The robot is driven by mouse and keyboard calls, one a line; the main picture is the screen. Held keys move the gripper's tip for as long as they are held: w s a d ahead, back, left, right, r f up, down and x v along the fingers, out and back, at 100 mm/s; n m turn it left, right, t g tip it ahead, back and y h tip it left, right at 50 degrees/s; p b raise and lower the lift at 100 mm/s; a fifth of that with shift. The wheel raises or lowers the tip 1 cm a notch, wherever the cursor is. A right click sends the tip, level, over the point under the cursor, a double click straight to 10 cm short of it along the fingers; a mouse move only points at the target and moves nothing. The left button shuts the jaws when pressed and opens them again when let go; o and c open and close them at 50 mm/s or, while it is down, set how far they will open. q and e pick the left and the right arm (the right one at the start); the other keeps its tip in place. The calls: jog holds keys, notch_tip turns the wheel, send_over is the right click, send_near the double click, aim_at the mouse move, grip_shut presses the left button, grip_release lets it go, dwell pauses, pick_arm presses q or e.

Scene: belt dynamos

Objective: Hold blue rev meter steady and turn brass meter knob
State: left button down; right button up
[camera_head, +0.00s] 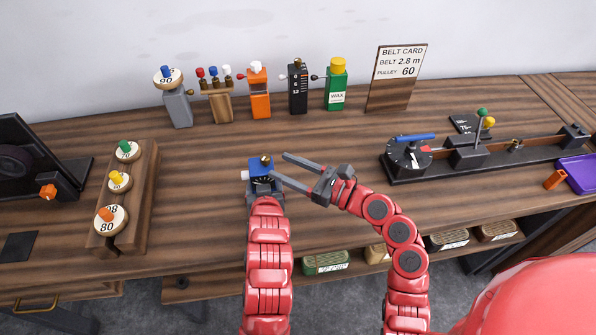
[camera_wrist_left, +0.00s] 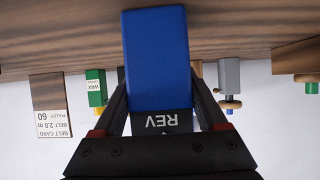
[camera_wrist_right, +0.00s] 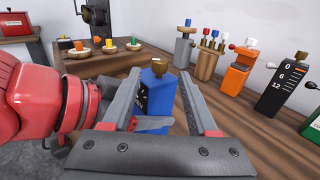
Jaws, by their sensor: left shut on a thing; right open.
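The blue rev meter (camera_head: 259,166) stands on the wooden bench in front of me, with a dark dial face and a brass knob (camera_head: 266,158) on top. My left gripper (camera_head: 264,185) is shut on the meter's lower body; the left wrist view shows the blue meter (camera_wrist_left: 157,60) between its fingers, marked REV. My right gripper (camera_head: 296,172) is open, just right of the meter. In the right wrist view, the meter (camera_wrist_right: 160,97) and its brass knob (camera_wrist_right: 159,67) appear between the spread fingers. I cannot tell whether these touch the knob.
Several small devices stand along the back, including a green wax bottle (camera_head: 336,88) and an orange one (camera_head: 259,95). A wooden block with numbered dials (camera_head: 130,190) is at left. A black belt rig (camera_head: 470,155) is at right. Bench around the meter is clear.

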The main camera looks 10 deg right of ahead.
aim_at(253, 165)
jog(key=shift+v, duration=1.6)
jog(key=w+a+n+g+y, duration=0.1)
jog(key=w+a+n+g, duration=0.1)
jog(key=a, duration=0.1)
jog(key=w+a+n+g+y, duration=0.1)
jog(key=w+a+g, duration=0.1)
jog(key=a+g, duration=0.1)
jog(key=w+a+n+g+y, duration=0.1)
jog(key=w+a+n+g, duration=0.1)
jog(key=a, duration=0.2)
jog(key=shift+a+r+n+g+y, duration=0.1)
jog(key=shift+n+g+y, duration=0.2)
jog(key=shift+g, duration=0.1)
grip_shut()
